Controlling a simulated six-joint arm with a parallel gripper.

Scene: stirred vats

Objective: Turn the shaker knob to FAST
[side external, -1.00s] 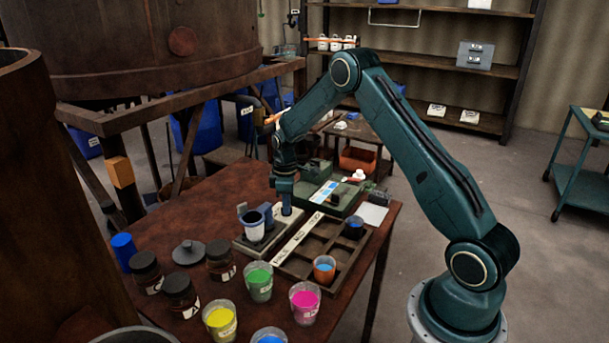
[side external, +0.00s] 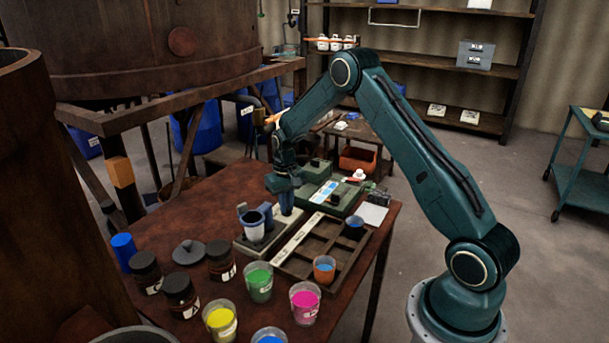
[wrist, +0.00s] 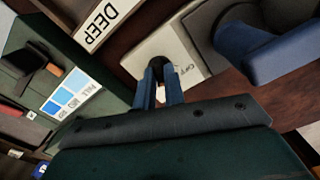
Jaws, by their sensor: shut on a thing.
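The small dark shaker knob (wrist: 157,66) sits there, partly hidden by my fingers. My gripper (wrist: 163,78) points down with its two blue fingers closed about the knob. In the side view my gripper (side external: 286,212) stands at the shaker's right end. Printed letters (wrist: 183,70) beside the knob are too small to read surely.
A wooden compartment tray (side external: 308,255) with a strip reading DEEP (wrist: 100,20) lies beside the shaker. A green box (side external: 345,199) stands behind. Several paint cups and dark jars (side external: 180,293) stand in front. A blue clamp (wrist: 260,50) is close to my fingers.

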